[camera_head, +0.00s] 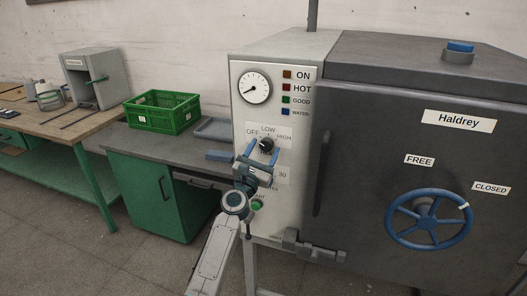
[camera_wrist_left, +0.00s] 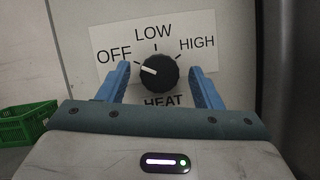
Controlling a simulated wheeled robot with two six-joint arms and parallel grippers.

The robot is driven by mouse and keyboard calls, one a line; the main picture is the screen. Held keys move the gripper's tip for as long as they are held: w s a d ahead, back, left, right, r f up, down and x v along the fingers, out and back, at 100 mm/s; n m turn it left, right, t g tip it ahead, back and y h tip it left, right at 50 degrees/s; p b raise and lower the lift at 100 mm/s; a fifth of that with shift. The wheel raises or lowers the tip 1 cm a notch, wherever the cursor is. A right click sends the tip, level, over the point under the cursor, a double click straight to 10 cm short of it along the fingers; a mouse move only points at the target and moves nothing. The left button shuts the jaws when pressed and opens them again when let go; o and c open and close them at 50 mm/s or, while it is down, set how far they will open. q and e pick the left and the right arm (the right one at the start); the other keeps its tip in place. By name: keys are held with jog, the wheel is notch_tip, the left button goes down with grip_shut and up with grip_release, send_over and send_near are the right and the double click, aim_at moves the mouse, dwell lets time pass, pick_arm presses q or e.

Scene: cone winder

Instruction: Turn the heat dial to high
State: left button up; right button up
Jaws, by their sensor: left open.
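The heat dial (camera_wrist_left: 159,73) is a round black ridged knob with a white pointer mark. In the left wrist view its mark points left and slightly up, toward OFF. OFF, LOW and HIGH are printed on the white label (camera_wrist_left: 100,42) around it. The dial also shows in the head view (camera_head: 266,145) on the light front panel. My left gripper (camera_head: 263,154) is open, with one blue finger on each side of the dial. In the left wrist view the fingers (camera_wrist_left: 160,85) flank the dial; I cannot tell if they touch it. My right gripper is not in view.
The panel carries a gauge (camera_head: 254,88), status lamps (camera_head: 286,88) and a green button (camera_head: 257,205) below the dial. To the right is a dark door with a blue handwheel (camera_head: 429,220). A green crate (camera_head: 163,112) stands on the bench at left.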

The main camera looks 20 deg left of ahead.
pick_arm(q)
jog(key=shift+c, duration=0.2)
jog(key=c, duration=1)
jog(key=shift+o, duration=0.2)
